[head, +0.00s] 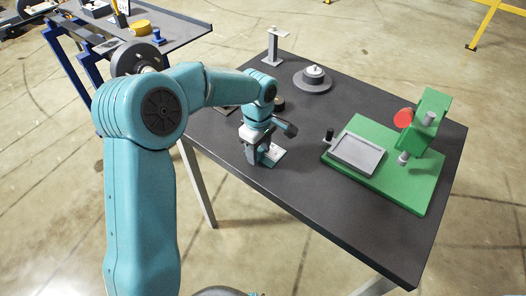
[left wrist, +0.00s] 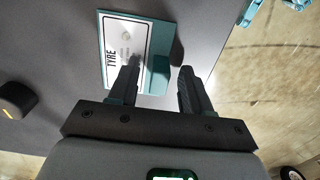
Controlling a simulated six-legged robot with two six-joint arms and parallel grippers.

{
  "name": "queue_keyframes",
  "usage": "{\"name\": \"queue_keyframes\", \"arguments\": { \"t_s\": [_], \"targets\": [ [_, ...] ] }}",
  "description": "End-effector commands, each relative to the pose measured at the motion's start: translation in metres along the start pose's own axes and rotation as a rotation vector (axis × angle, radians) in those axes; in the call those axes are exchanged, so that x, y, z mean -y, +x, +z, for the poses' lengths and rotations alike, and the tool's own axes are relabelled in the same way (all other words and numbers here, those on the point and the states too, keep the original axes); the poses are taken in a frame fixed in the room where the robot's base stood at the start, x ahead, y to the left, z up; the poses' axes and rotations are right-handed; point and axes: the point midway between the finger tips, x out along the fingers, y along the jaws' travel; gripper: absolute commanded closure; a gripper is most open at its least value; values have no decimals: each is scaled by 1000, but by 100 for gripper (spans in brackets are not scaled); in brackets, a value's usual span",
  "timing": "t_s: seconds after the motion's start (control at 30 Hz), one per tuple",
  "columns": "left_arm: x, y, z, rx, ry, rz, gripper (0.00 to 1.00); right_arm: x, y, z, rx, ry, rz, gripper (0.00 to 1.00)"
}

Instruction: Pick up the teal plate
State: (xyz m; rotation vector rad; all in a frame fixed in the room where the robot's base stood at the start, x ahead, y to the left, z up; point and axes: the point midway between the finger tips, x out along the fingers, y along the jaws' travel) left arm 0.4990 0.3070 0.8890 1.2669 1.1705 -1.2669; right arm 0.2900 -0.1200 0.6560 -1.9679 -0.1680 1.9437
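The teal plate (head: 279,156) lies on the dark table, partly hidden by my left gripper (head: 262,156) in the head view. In the left wrist view the plate (left wrist: 155,24) carries a white label (left wrist: 124,50) reading "TYRE", and a raised teal block (left wrist: 158,76) stands at its side. My left gripper (left wrist: 157,78) is open, with its two fingers apart and the teal block showing between them. I cannot tell whether the fingers touch it. My right gripper is not in view.
The dark table (head: 300,200) also bears a green base (head: 408,195) with a grey tray (head: 358,153) and red disc (head: 403,118), a grey round piece (head: 313,80) and a grey stand (head: 273,46). A second table (head: 185,30) stands at the upper left. The front of the dark table is clear.

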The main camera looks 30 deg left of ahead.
Motion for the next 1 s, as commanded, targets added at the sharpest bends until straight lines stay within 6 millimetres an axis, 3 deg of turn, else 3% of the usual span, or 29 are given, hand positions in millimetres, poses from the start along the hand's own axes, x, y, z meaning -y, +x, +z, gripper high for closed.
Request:
{"name": "queue_keyframes", "arguments": {
  "t_s": [0.03, 0.13, 0.57, 0.77, 1.0],
  "targets": [
    [0, 0, 0, 0, 0, 0, 67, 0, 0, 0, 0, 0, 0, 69],
    [0, 0, 0, 0, 0, 0, 100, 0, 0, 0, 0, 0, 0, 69],
    [-1, -8, 0, -1, -1, 3, 100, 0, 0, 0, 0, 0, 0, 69],
    [-1, -40, 0, -1, -1, 7, 100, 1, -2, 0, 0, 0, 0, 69],
    [-1, -115, 0, 0, -1, 8, 100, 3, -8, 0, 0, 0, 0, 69]
  ]
}}
